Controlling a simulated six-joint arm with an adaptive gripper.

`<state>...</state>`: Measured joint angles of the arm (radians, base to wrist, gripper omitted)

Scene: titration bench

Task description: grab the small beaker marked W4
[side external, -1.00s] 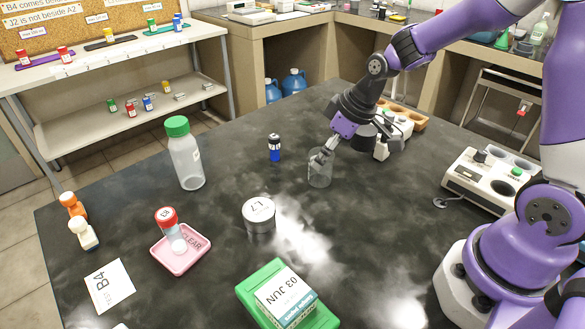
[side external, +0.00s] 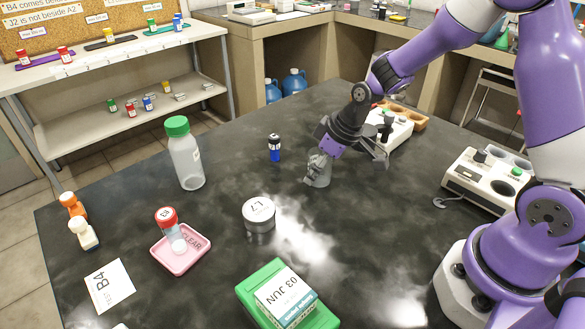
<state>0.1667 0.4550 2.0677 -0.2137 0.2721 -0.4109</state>
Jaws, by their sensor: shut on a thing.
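A small clear beaker (side external: 317,178) stands on the dark bench in the middle of the side external view, right of a small blue vial. My gripper (side external: 318,166) is tilted down over it from the upper right and is shut on it. The fingers cover much of the beaker's upper part. I cannot read any W4 mark on the beaker from this view.
A blue vial (side external: 274,148) stands close on the left. A round tin marked L7 (side external: 259,213), a green-capped bottle (side external: 186,155), a pink tray (side external: 181,263) and a green box (side external: 262,316) stand left and in front. White instruments (side external: 488,178) stand right. Bench space in front is clear.

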